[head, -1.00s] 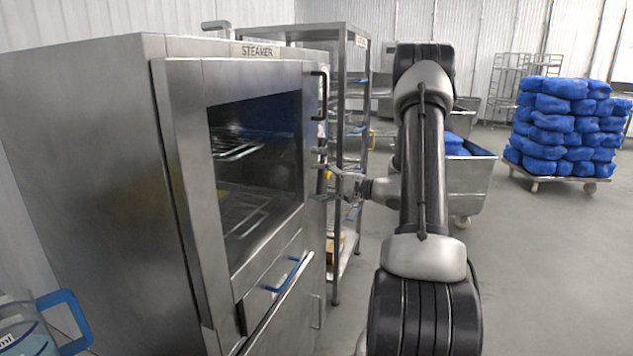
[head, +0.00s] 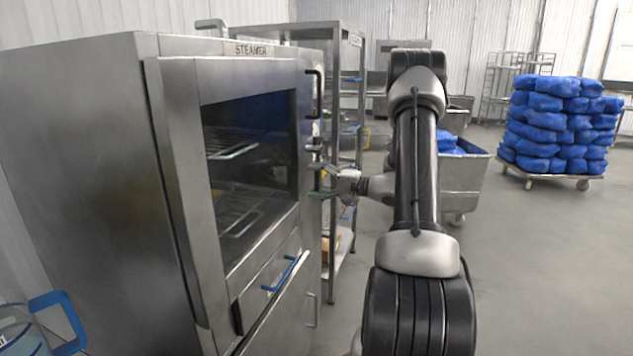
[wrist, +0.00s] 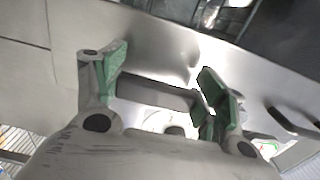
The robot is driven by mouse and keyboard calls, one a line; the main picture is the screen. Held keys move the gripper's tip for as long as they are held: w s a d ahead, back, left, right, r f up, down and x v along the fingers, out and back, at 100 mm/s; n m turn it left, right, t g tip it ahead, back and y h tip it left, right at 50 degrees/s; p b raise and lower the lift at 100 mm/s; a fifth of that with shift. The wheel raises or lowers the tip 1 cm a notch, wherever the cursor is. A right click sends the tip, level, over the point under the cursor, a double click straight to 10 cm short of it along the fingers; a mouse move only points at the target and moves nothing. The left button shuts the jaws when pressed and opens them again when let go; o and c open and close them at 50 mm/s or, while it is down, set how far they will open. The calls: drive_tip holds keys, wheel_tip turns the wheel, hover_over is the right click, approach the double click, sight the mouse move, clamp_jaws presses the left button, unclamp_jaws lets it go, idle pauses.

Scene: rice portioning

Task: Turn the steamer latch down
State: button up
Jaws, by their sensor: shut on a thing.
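The steamer (head: 90,170) is a large steel cabinet filling the left of the head view, its windowed door (head: 178,190) closed or nearly so. The latch (wrist: 155,93) is a grey metal bar at the door's right edge. In the wrist view it lies crosswise between my gripper's green-padded fingers. My gripper (head: 323,182) is at the door's right edge, below the dark door handle (head: 314,95). In the wrist view my gripper (wrist: 162,72) is shut on the latch, fingers apart by the bar's length. The latch is too small in the head view to read its angle.
A steel rack (head: 338,100) stands just behind the steamer. A bin with blue bags (head: 463,185) and a trolley stacked with blue bags (head: 555,125) stand to the right. A blue-handled jug (head: 55,320) is at lower left. The floor at right is clear.

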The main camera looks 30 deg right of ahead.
drive_tip(key=o, duration=1.5)
drive_tip(key=shift+d, duration=0.1)
drive_tip(key=v, duration=1.2)
